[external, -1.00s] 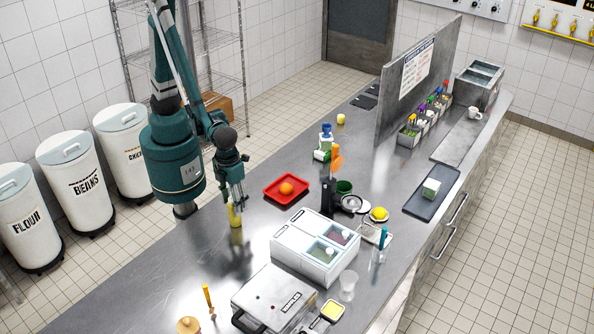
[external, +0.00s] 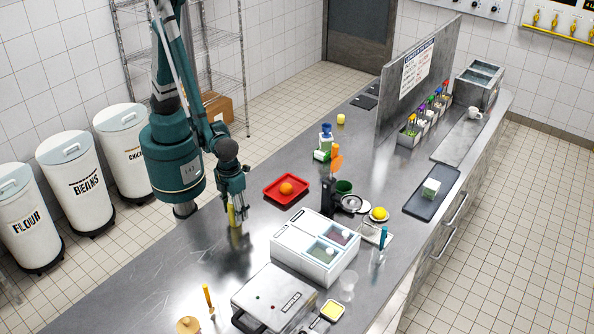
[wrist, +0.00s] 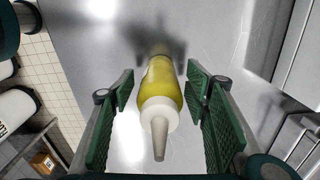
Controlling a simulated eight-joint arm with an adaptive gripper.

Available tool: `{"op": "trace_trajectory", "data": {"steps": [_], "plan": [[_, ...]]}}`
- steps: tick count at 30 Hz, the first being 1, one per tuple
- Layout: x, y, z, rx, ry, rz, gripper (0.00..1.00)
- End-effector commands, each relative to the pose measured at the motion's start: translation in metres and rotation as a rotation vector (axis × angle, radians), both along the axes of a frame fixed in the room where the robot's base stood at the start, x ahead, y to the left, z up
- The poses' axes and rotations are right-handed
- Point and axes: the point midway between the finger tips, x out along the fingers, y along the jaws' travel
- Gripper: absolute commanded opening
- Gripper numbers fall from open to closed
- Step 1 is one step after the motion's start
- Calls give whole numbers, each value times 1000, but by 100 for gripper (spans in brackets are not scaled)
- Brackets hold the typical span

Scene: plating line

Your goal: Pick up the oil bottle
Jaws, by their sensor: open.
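The oil bottle (external: 232,216) stands on the steel counter, yellow with a white cap and pale nozzle. In the wrist view the bottle (wrist: 160,95) is between the two green finger pads, with a visible gap on each side. My gripper (external: 236,204) is right at the bottle in the external view and partly covers it. In the wrist view my gripper (wrist: 165,105) is open, its fingers on either side of the bottle and not pressed on it.
A red tray (external: 270,194) with an orange item lies to the right. A white two-lid container (external: 292,247) and a grey press (external: 262,298) stand nearer the front. The counter left of the bottle is clear.

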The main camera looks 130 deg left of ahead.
Motion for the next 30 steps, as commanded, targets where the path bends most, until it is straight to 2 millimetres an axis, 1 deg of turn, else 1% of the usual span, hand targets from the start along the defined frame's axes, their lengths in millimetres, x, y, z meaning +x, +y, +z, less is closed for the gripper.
{"op": "trace_trajectory", "data": {"steps": [9, 10, 17, 30], "plan": [[0, 0, 0, 0, 0, 0, 46], [0, 0, 0, 0, 0, 0, 45], [0, 0, 0, 0, 0, 0, 15], [0, 0, 3, 0, 0, 0, 14]]}}
